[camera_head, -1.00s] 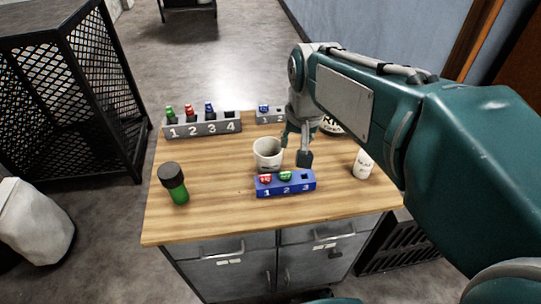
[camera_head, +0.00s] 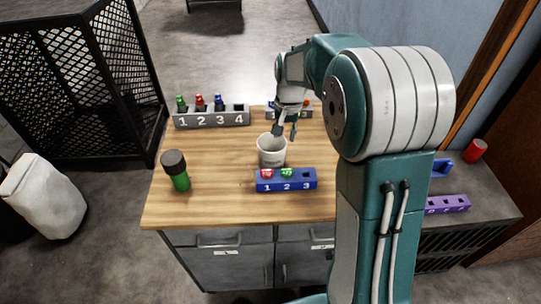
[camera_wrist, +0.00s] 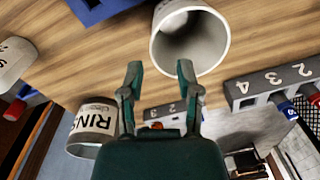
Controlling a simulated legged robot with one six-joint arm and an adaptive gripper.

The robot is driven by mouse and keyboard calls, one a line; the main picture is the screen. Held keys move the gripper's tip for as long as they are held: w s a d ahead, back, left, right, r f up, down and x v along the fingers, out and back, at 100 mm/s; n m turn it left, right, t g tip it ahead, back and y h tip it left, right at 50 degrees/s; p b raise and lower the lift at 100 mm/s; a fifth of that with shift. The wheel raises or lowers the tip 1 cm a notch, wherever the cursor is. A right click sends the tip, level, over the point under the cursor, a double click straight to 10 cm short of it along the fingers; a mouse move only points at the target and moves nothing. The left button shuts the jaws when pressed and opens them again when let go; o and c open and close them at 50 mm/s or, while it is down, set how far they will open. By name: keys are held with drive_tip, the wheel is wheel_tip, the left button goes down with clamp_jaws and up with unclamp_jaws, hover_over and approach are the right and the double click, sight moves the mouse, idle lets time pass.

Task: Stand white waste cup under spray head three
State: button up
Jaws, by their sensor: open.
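The white waste cup (camera_head: 271,150) stands upright on the wooden table, just behind the blue 1-2-3 rack (camera_head: 286,185). Its open mouth also shows in the wrist view (camera_wrist: 190,40). My gripper (camera_head: 287,132) is open and empty at the cup's far right side. In the wrist view my two fingertips (camera_wrist: 160,70) point toward the cup's rim, with nothing between them. The grey 1-2-3-4 rack (camera_head: 211,118) holds green, red and blue pieces at one, two and three; four looks empty. I cannot tell which piece is spray head three.
A second grey rack (camera_head: 290,110) is partly behind my arm. The table's front left is clear.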

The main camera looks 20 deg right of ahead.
sight(284, 152)
drive_tip(key=f, duration=0.6)
drive_tip(key=shift+s+d+f, duration=0.1)
drive_tip(key=shift+d+f, duration=0.1)
drive_tip(key=shift+d, duration=0.15)
drive_tip(key=shift+a+f, duration=0.1)
drive_tip(key=shift+f, duration=0.25)
drive_tip(key=shift+a+f, duration=0.1)
drive_tip(key=shift+a, duration=0.2)
drive_tip(key=c, duration=0.4)
drive_tip(key=shift+d, duration=0.1)
clamp_jaws()
drive_tip(key=shift+d, duration=0.15)
